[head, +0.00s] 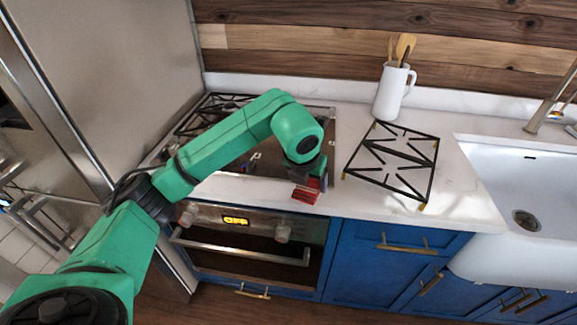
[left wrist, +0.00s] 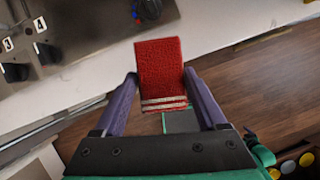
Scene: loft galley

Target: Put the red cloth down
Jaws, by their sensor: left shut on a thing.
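Whether the cloth touches the counter I cannot tell. My right gripper is not in view.
A black metal grate (head: 393,160) lies on the counter right of the cloth. A white jug (head: 392,92) with wooden utensils stands behind it, and a white sink (head: 520,185) is at the right. The oven (head: 255,240) is below the cooktop. Bare counter lies around the grate.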

